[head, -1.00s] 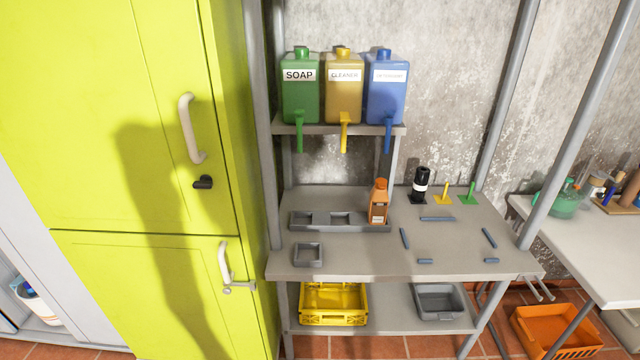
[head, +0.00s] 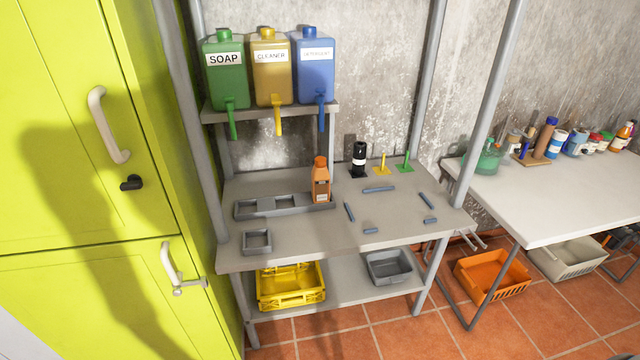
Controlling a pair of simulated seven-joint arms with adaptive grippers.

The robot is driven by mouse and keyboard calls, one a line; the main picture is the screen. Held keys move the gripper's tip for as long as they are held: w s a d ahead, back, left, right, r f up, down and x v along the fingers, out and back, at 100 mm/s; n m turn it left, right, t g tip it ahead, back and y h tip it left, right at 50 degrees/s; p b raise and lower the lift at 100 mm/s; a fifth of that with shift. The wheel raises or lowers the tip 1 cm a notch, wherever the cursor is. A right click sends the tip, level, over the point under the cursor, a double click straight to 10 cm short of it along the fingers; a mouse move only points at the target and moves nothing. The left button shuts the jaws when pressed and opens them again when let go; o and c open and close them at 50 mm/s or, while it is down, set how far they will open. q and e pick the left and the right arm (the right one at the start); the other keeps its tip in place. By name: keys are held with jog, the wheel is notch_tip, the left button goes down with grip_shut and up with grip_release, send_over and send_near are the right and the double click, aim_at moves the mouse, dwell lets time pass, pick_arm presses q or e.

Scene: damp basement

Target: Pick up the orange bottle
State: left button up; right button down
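The orange bottle (head: 321,182) has an orange cap and a pale label. It stands upright at the right end of a long grey tray (head: 246,210) on the grey workbench (head: 300,245). Neither of my grippers is in the head view.
A black bottle (head: 358,160), a yellow peg and a green peg stand behind and right of it. Soap, cleaner and blue dispensers (head: 314,70) sit on the shelf above. A green cabinet (head: 60,200) is at left. A white table (head: 560,195) and orange crate (head: 490,275) are at right.

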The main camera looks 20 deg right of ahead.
pick_arm(q)
jog(key=shift+o, duration=0.5)
jog(key=o, duration=0.7)
